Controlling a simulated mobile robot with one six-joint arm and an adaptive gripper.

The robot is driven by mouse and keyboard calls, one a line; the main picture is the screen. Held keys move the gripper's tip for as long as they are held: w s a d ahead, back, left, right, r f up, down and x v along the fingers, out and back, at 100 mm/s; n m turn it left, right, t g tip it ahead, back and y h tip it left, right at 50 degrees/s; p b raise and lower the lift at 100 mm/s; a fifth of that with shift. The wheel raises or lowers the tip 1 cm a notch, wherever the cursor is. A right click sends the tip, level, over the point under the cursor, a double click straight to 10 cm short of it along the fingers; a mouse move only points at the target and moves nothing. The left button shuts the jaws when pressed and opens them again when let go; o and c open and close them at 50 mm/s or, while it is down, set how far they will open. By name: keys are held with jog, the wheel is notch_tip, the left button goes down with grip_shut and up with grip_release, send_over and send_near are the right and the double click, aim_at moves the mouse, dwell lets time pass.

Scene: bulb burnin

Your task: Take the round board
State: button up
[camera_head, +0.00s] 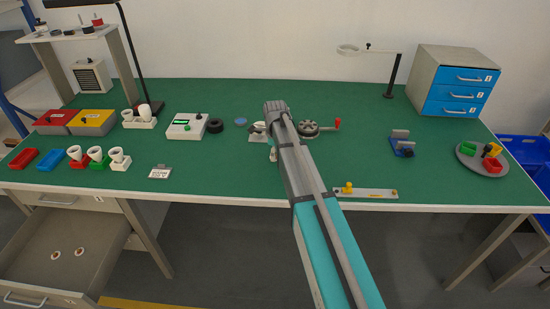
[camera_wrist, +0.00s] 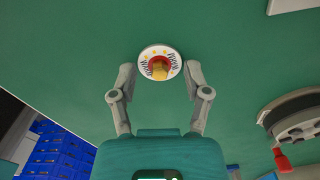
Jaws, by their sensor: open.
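The round board (camera_wrist: 146,58) is a small white disc with dark lettering around its rim. A red ring with a tan piece stands in its middle. In the wrist view it lies over the green table, at the tips of my gripper (camera_wrist: 159,74). My gripper is open, with one finger on each side of the disc and small gaps between. In the head view my arm's end covers most of this spot, and only a whitish bit shows beside it. I cannot tell how high the fingers are above the table.
A round grey crank device (camera_head: 312,129) with a red handle stands close by; it also shows in the wrist view (camera_wrist: 295,118). A strip with a yellow knob (camera_head: 365,193) lies at the front edge. The back middle is clear.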

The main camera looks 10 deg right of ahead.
jog(key=c, duration=0.8)
jog(key=shift+r, duration=0.15)
notch_tip(320, 180, up, 2)
jog(key=shift+p, duration=1.2)
jog(key=s+r+p, duration=1)
jog(key=s, duration=0.4)
jog(key=shift+r+p, duration=0.3)
jog(key=shift+r, duration=0.05)
jog(key=shift+r, duration=0.2)
